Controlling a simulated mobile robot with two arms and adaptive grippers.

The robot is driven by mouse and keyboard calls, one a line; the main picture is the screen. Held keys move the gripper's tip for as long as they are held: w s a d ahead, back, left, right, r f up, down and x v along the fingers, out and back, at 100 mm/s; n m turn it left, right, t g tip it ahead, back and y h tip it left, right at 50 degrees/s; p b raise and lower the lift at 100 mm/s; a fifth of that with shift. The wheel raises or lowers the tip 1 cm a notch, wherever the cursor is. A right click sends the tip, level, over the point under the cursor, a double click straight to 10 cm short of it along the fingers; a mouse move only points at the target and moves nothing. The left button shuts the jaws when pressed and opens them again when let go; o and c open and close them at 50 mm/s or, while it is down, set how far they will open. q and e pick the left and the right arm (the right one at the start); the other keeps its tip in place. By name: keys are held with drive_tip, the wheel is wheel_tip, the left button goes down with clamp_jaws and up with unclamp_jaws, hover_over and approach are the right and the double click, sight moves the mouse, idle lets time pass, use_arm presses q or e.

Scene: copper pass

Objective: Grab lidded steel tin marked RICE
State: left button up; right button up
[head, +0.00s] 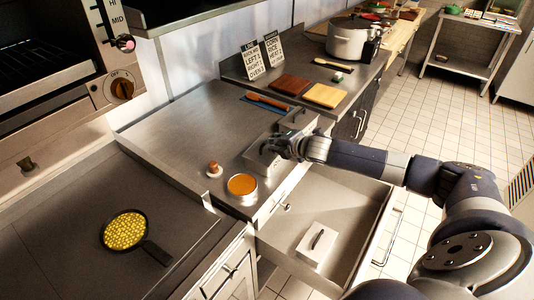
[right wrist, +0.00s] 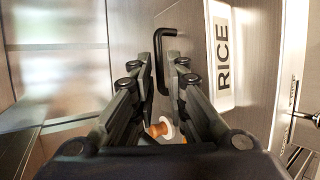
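The lidded steel tin marked RICE shows in the right wrist view (right wrist: 200,25), with a white label in black letters and a black handle (right wrist: 168,32) on its lid. In the head view a steel tin (head: 258,160) stands on the counter under my right gripper (head: 272,147), partly hidden by it; its label cannot be read there. In the right wrist view my right gripper (right wrist: 167,60) has its fingers apart, with the handle close at their tips. Whether they touch it I cannot tell. My left gripper is not in view.
A second steel tin (head: 298,120) stands just behind. An orange-filled round tin (head: 242,186) and a small wooden-knobbed item (head: 214,169) stand in front. The open drawer (head: 345,210) below holds a lidded box (head: 316,244). A pan (head: 125,231) sits at the left.

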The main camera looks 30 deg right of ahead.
sight(267, 151)
drive_tip(key=shift+p+x, duration=0.7)
drive_tip(key=shift+x, duration=1.55)
drive_tip(key=shift+c, duration=0.6)
clamp_jaws()
drive_tip(key=shift+r, duration=0.15)
